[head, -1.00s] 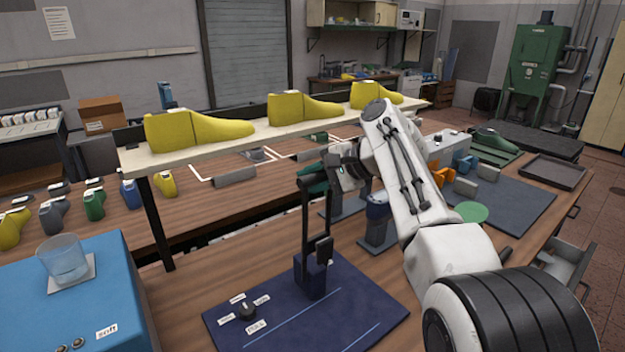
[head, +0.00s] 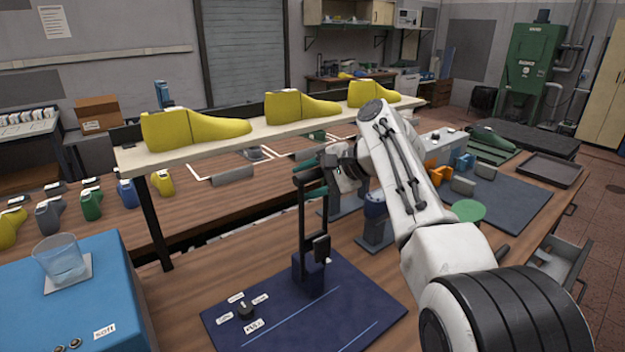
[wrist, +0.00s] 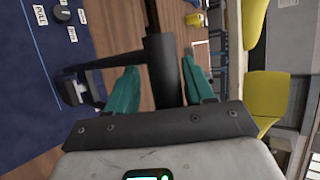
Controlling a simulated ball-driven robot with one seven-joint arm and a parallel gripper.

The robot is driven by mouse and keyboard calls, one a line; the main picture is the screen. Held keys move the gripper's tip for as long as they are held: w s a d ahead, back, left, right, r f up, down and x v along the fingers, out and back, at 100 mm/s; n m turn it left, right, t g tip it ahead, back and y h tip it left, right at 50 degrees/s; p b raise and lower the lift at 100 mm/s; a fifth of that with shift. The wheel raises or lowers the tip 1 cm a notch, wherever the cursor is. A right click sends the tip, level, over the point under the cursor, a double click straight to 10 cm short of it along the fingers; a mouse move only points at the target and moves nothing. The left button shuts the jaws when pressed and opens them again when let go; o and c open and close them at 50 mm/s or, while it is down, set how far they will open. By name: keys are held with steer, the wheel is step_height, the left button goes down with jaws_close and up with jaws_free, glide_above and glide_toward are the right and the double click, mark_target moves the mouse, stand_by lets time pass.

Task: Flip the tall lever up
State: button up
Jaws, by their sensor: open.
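The tall lever (head: 301,222) is a black frame with two long uprights. It stands upright from a dark block on the navy mat (head: 225,326). My gripper (head: 311,177) is at the lever's top end, with its teal fingers apart. In the wrist view my gripper (wrist: 160,88) has the lever's dark round bar (wrist: 162,70) between its open fingers. A gap shows between the bar and the right finger; contact with the left one is unclear.
A small knob (head: 245,310) with labels sits on the mat. A shelf (head: 215,148) bearing yellow shoe lasts stands behind the lever. A blue box (head: 120,300) with a glass (head: 60,258) is at the left. Bare wooden tabletop lies between box and mat.

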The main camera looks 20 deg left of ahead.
steer(key=shift+d+r, duration=0.1)
steer(key=b+v, duration=0.1)
steer(key=v, duration=0.9)
steer(key=shift+d+b, duration=0.25)
steer(key=shift+b, duration=0.15)
steer(key=shift+s, duration=0.1)
